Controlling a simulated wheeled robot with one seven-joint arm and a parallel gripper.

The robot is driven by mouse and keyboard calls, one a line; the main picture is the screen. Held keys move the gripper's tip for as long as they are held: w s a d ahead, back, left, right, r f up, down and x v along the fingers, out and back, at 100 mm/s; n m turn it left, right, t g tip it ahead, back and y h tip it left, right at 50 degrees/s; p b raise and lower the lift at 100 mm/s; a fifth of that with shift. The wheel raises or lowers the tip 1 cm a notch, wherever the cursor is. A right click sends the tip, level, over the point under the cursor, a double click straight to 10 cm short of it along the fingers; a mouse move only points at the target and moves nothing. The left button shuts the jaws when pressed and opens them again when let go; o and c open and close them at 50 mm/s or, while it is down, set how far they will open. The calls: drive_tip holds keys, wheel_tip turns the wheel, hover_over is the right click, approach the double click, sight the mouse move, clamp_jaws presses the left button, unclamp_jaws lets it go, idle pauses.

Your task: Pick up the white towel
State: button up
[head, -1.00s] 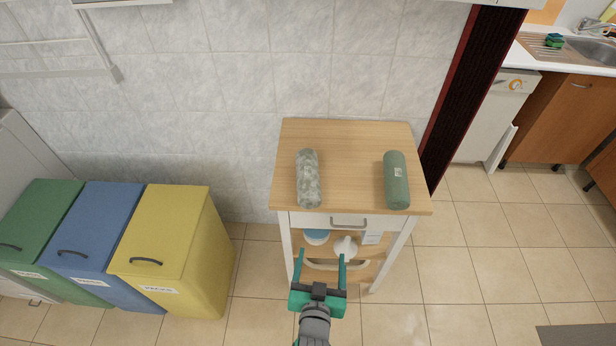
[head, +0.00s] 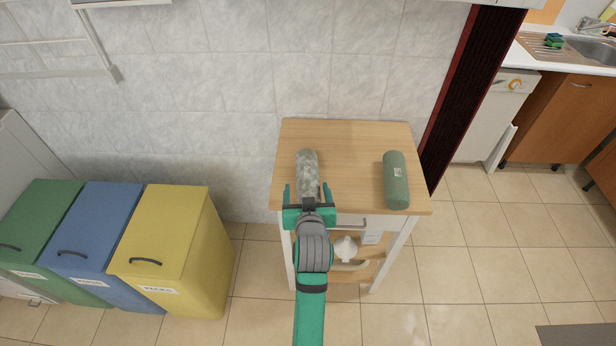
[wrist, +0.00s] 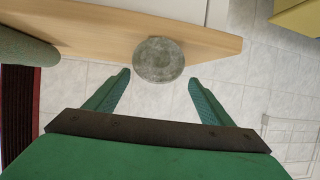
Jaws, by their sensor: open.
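The white towel (head: 307,165) is a rolled, mottled grey-white cylinder lying on the left part of a small wooden table. Its long side runs from front to back. In the wrist view the towel (wrist: 158,60) shows its round end, just ahead of the gap between the fingertips. My gripper (head: 307,188) is open at the towel's near end, with one finger on each side in the head view. The gripper (wrist: 159,78) is empty in the wrist view. My gripper hides the near end of the towel in the head view.
A green rolled towel (head: 396,180) lies on the right of the wooden table (head: 350,135), clear of my gripper. The table has a drawer handle (head: 350,223) and a lower shelf with items. Green, blue and yellow bins (head: 165,215) stand left. A tiled wall is behind.

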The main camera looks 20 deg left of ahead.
sight(308, 181)
drive_tip(key=shift+x, duration=1)
drive_tip(key=x, duration=0.4)
drive_tip(key=shift+w+d+f, duration=0.25)
drive_tip(key=shift+w+d, duration=0.05)
drive_tip(key=shift+w, duration=0.15)
drive_tip(key=shift+a, duration=0.1)
drive_tip(key=c, duration=1.4)
